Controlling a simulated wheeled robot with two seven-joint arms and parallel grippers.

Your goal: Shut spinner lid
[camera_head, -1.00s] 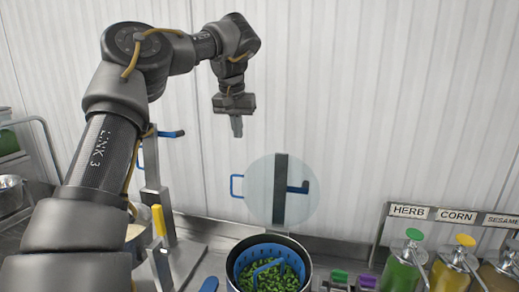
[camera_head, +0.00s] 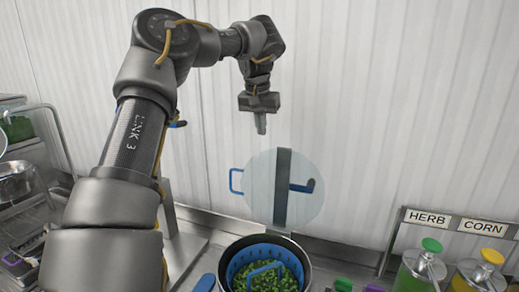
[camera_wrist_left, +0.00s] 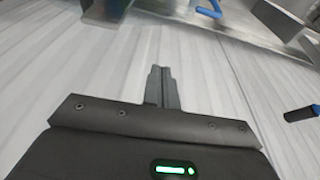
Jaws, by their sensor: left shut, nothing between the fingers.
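The spinner lid (camera_head: 253,180) is a clear round disc. It stands open and upright behind the spinner, fixed to a dark upright bar. A blue loop handle (camera_head: 234,181) shows at its left edge, and a dark blue lever lies across its right side. The spinner bowl (camera_head: 307,260) is dark-rimmed and holds a blue basket (camera_head: 238,264) with chopped greens. My left gripper (camera_head: 261,130) is shut and empty, pointing down above the lid and apart from it. In the left wrist view its fingers (camera_wrist_left: 161,72) are together. My right gripper is not in view.
Dispensers with a green cap (camera_head: 432,245) and a yellow cap (camera_head: 492,257) stand at the right under the HERB and CORN signs. A white ribbed wall (camera_head: 400,100) rises behind. A rack with a metal pot (camera_head: 14,180) is at the left.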

